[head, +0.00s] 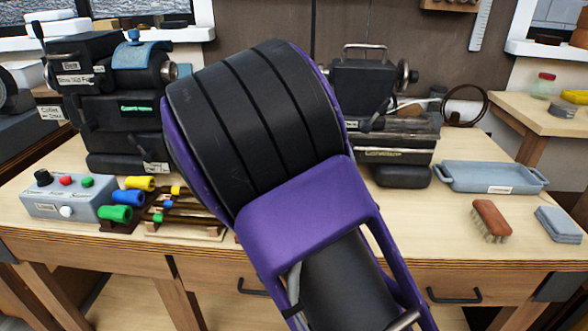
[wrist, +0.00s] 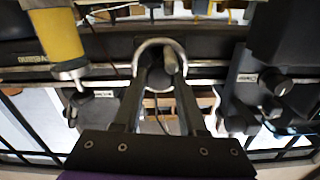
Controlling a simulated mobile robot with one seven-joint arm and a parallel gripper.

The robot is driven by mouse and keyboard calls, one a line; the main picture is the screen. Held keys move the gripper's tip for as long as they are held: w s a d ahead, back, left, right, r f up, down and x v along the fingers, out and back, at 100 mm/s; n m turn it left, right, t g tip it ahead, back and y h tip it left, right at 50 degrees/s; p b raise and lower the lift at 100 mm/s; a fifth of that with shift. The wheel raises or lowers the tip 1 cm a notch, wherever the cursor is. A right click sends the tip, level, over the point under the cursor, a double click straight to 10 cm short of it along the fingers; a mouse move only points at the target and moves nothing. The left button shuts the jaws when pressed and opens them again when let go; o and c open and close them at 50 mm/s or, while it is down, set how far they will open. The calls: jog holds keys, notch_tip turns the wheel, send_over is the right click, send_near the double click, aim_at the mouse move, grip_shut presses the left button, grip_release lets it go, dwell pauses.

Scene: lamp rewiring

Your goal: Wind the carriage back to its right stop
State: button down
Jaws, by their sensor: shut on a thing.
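A dark lathe-like machine stands on the bench, with a left block (head: 125,90) and a right block (head: 375,95) that has a metal loop on top. My arm covers the middle, so the carriage and its right stop cannot be clearly picked out. A label (head: 383,153) on the right block is too small to read surely. In the wrist view, my gripper (wrist: 162,78) is shut on a small round grey handle (wrist: 170,62). A bright metal loop (wrist: 160,43) arches around it. My gripper is hidden behind my arm in the head view.
A control box (head: 68,198) with coloured buttons and several coloured tools sit at the bench's left. A blue-grey tray (head: 490,178), a brush (head: 490,220) and a folded cloth (head: 558,224) lie at the right. In the wrist view, a yellow cylinder (wrist: 57,35) is at the upper left.

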jog(key=shift+r+m, duration=0.15)
jog(key=shift+m, duration=7.75)
jog(key=shift+r+m, duration=0.1)
jog(key=shift+m, duration=7.8)
jog(key=shift+c, duration=2.3)
grip_release()
jog(key=shift+f, duration=0.1)
